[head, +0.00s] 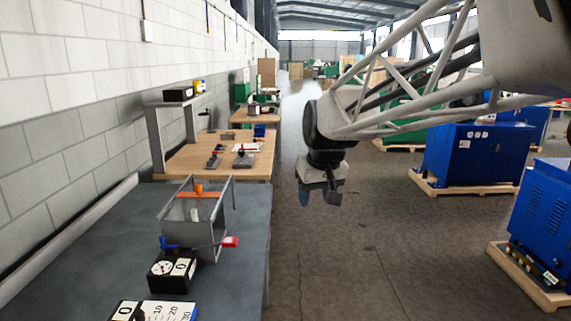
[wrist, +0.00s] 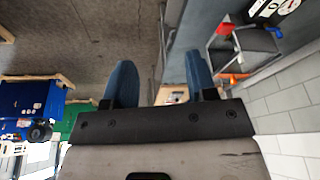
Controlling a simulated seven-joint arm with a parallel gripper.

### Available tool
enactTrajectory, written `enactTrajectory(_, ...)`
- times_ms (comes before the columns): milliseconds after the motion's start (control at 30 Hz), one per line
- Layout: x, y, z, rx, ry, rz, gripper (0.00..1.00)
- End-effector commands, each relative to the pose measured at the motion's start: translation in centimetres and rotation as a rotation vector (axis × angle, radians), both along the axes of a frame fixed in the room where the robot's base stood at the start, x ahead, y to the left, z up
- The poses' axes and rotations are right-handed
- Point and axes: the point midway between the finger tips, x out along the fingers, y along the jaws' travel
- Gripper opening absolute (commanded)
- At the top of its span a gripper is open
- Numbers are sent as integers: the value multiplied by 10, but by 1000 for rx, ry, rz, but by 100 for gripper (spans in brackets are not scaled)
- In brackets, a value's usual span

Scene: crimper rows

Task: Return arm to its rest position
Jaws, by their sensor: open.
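My gripper (head: 318,194) hangs in the air in the head view, over the floor to the right of the grey bench. In the wrist view its two blue fingers (wrist: 160,85) stand apart with nothing between them. My arm reaches in from the upper right of the head view. The crimper fixture (head: 196,222), a grey metal frame with an orange bar and a red-tipped handle, stands on the grey bench (head: 90,250). It also shows at the upper right of the wrist view (wrist: 240,55). My gripper is well apart from it.
A black box with a dial (head: 172,272) sits in front of the fixture. A box with printed numbers (head: 155,311) lies at the near bench edge. A wooden table (head: 210,165) with small tools stands behind. Blue machines (head: 472,155) on pallets stand right. The floor (head: 350,260) between is clear.

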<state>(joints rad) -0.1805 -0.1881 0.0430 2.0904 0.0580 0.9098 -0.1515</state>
Motion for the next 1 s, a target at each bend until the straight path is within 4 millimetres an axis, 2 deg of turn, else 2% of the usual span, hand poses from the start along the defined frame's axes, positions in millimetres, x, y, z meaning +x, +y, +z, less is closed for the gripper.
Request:
enactTrajectory(33,-13,-8,-1,0,1,-14,52)
enactTrajectory(500,-128,-67,-33,-11,25,-146,52)
enactTrajectory(1000,-245,-108,-86,-22,48,-283,52)
